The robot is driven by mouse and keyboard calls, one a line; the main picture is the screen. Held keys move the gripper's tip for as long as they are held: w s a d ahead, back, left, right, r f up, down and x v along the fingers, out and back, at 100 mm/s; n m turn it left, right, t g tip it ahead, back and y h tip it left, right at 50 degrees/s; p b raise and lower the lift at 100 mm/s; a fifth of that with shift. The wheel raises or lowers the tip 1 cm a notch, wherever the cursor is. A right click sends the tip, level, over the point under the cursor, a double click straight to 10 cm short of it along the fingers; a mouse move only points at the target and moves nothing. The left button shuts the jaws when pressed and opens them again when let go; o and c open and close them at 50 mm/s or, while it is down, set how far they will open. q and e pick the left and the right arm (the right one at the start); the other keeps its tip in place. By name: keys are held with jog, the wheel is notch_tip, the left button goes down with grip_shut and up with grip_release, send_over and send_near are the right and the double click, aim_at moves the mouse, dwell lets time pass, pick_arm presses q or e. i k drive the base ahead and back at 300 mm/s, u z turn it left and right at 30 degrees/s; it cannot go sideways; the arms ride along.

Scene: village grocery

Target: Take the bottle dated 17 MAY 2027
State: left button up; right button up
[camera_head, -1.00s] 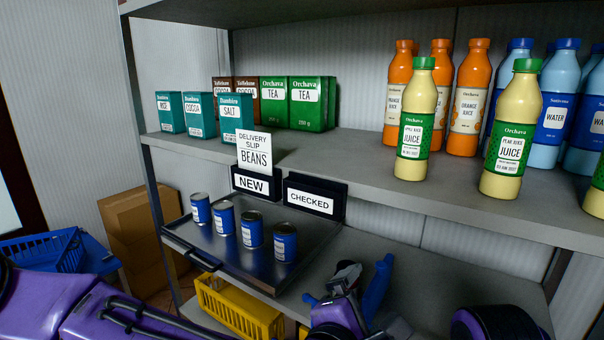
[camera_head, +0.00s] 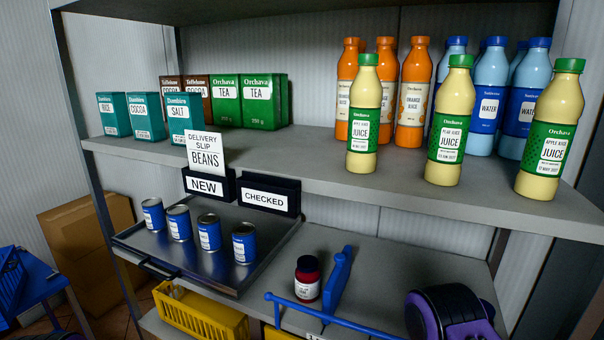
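Three pale yellow juice bottles with green caps and green labels stand upright along the front of the upper shelf. The right bottle (camera_head: 549,130) is apple juice, and its small date appears to read 17 MAY 2027. The middle bottle (camera_head: 450,122) is pear juice, and its date looks like a JAN 2027 one. The left bottle (camera_head: 364,115) also says juice, but its date is too small to read. Neither gripper is in view. A purple and black part of my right arm shows at the bottom right, below the shelf edge and apart from the bottles.
Orange juice bottles (camera_head: 413,95) and blue water bottles (camera_head: 489,95) stand close behind. Tea boxes (camera_head: 262,103) and teal boxes (camera_head: 187,118) are at left. Below are a tray (camera_head: 220,273) of cans, a dark red jar (camera_head: 307,280), a blue bar-shaped object (camera_head: 338,282) and a yellow crate (camera_head: 200,315).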

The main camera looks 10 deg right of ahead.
aim_at(557, 109)
jog(key=z, duration=1.55)
